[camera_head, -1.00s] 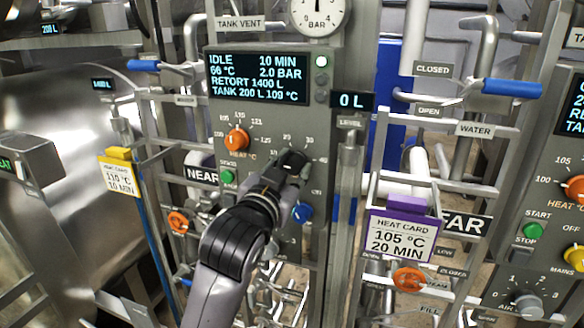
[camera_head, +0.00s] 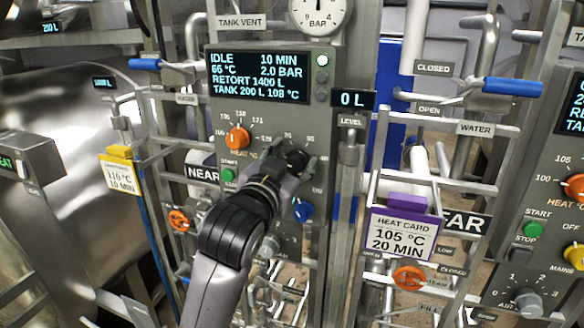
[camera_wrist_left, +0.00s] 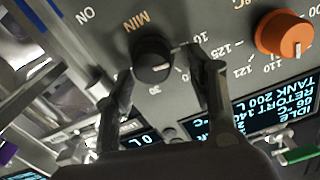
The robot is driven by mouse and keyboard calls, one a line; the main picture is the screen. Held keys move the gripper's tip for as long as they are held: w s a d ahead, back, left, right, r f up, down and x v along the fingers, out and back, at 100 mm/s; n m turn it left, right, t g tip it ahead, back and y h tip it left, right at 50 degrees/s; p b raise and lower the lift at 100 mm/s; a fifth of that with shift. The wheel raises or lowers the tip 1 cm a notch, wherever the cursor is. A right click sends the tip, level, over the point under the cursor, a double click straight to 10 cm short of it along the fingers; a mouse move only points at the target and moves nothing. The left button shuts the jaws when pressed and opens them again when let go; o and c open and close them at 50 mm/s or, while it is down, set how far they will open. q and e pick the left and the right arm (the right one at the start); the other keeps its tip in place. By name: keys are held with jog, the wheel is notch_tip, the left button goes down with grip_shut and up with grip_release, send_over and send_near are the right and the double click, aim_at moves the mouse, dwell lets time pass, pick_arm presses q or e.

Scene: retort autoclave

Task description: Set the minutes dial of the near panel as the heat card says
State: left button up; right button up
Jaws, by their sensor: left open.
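The near panel (camera_head: 262,120) has a screen (camera_head: 258,76) reading IDLE, 10 MIN. Its black minutes dial (camera_wrist_left: 153,58), marked MIN, shows in the wrist view with a white pointer mark; in the head view my gripper mostly hides it. My left gripper (camera_head: 298,160) is at the dial. In the wrist view its open fingers (camera_wrist_left: 162,80) stand on either side of the dial; I cannot tell whether they touch it. A yellow heat card (camera_head: 121,172), left of the NEAR sign (camera_head: 202,172), seems to read 116 °C, 10 MIN, its temperature blurred. My right gripper is not in view.
The orange heat dial (camera_head: 237,138), green start button (camera_head: 228,175) and blue knob (camera_head: 303,211) are close to my gripper. A purple heat card (camera_head: 402,235) by the FAR sign (camera_head: 466,224) reads 105 °C, 20 MIN. Pipes and rails crowd both sides.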

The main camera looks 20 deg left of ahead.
pick_arm(q)
notch_tip(320, 180, up, 8)
jog(key=shift+r, duration=0.15)
dwell(0.6)
